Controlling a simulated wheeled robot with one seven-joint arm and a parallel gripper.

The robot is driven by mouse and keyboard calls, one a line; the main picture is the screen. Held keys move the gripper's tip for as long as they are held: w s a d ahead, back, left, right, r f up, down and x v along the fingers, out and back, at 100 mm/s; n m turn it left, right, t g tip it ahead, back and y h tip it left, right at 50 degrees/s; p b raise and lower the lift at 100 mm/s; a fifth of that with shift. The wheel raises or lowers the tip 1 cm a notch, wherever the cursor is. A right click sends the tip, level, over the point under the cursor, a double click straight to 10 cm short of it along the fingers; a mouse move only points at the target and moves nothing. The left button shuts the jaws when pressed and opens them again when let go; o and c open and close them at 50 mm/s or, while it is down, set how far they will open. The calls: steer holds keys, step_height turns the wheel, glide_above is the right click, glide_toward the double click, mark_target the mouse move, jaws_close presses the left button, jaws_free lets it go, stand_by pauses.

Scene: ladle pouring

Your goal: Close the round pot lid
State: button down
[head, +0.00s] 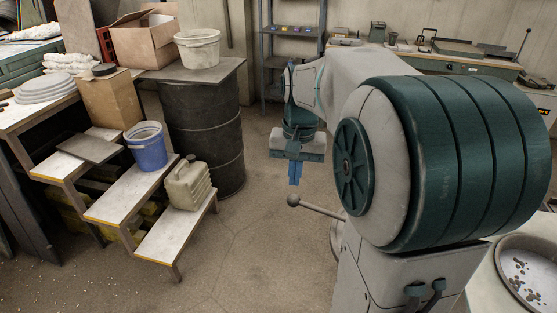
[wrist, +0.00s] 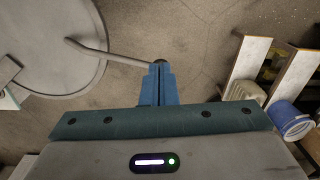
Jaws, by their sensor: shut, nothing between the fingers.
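The round grey pot lid (wrist: 45,70) fills the upper left of the wrist view. A bent metal handle (wrist: 115,54) runs from it toward my fingertips and ends in a dark knob, partly hidden behind them. In the head view the knob (head: 293,200) and handle (head: 322,209) stick out left from behind my arm, which hides most of the lid. My gripper (head: 295,183) has its blue fingers together, pointing down just above the knob. It also shows in the wrist view (wrist: 158,66). I cannot tell whether the fingers touch the knob, nor the lid's angle.
A round open vessel (head: 498,261) with dark bits inside stands at the lower right. At left are a stepped stand (head: 105,207) with a blue bucket (head: 147,152) and a canister (head: 188,186), and a black drum (head: 203,125). The floor (head: 250,235) between is clear.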

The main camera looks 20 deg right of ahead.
steer(key=w+d+m+g+y+p, duration=0.2)
steer(key=w+d+m, duration=0.2)
steer(key=w+d, duration=0.55)
steer(key=s+a+f, duration=0.1)
steer(key=s+f, duration=0.1)
steer(key=f, duration=0.3)
steer(key=s+a+f, duration=0.2)
steer(key=f, duration=0.3)
steer(key=shift+s+a+f+p, duration=0.25)
steer(key=shift+s+f+p, duration=0.05)
steer(key=shift+s+f, duration=0.05)
